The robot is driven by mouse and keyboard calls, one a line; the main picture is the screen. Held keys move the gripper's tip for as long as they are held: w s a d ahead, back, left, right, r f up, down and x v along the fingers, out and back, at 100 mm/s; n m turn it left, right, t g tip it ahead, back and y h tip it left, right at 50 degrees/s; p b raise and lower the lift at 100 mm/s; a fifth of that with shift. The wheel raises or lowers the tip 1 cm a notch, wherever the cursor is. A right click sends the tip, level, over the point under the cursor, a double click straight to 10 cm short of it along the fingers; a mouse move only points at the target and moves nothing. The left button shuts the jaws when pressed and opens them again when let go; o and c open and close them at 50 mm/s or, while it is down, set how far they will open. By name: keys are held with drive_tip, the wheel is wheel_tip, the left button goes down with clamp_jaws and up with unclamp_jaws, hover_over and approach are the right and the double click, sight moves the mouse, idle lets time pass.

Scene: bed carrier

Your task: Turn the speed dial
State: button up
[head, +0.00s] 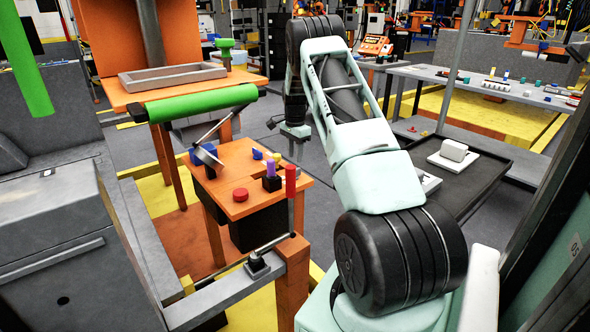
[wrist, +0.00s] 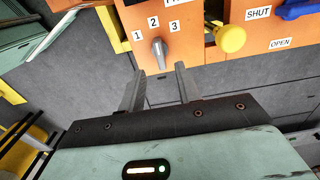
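The speed dial (wrist: 159,52) is a small grey pointer knob on an orange panel (wrist: 190,42), below the printed marks 1, 2 and 3. Its narrow shape stands nearly upright in the wrist view; which mark it points at is hard to tell. My gripper (wrist: 160,70) is open and empty. Its two grey fingers are spread to either side of the dial's line, with the tips just below it in the picture; I see no contact. In the head view my gripper (head: 295,131) is right of the orange control table (head: 228,174), and I cannot make out the dial there.
A yellow knob (wrist: 231,38) sits close right of the dial. A blue handle (wrist: 300,8) is near the SHUT and OPEN labels. The control table also carries a red button (head: 240,195) and a purple lever (head: 272,168). Grey floor lies between it and my arm.

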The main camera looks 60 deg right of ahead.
wheel_tip(320, 180, down, 6)
drive_tip(key=shift+f, duration=0.15)
idle(0.3)
clamp_jaws()
